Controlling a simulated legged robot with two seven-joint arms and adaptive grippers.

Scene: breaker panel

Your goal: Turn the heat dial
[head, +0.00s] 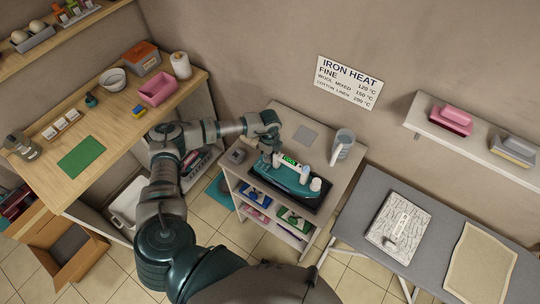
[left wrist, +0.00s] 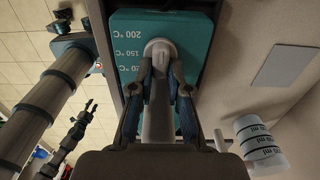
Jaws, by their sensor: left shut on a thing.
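The teal heat station (head: 288,178) stands on a dark base on the small shelf cart, with a lit green display. In the left wrist view its teal scale plate (left wrist: 129,60) reads 200 °C, 150 °C and a partly hidden 120 °C. The pale heat dial (left wrist: 157,46) sits beside these numbers. My left gripper (head: 275,156) reaches down at the station's back left. In the left wrist view its fingers (left wrist: 160,75) are shut on the dial from both sides. The fingers hide part of the dial, and its exact setting is unclear.
A white measuring cup (head: 344,143) and a grey square pad (head: 305,135) share the cart top (head: 321,122). A wall sign (head: 348,83) lists fine 120, wool mixed 150, cotton linen 200 °C. An ironing table (head: 440,225) stands at right, a wooden bench (head: 120,120) at left.

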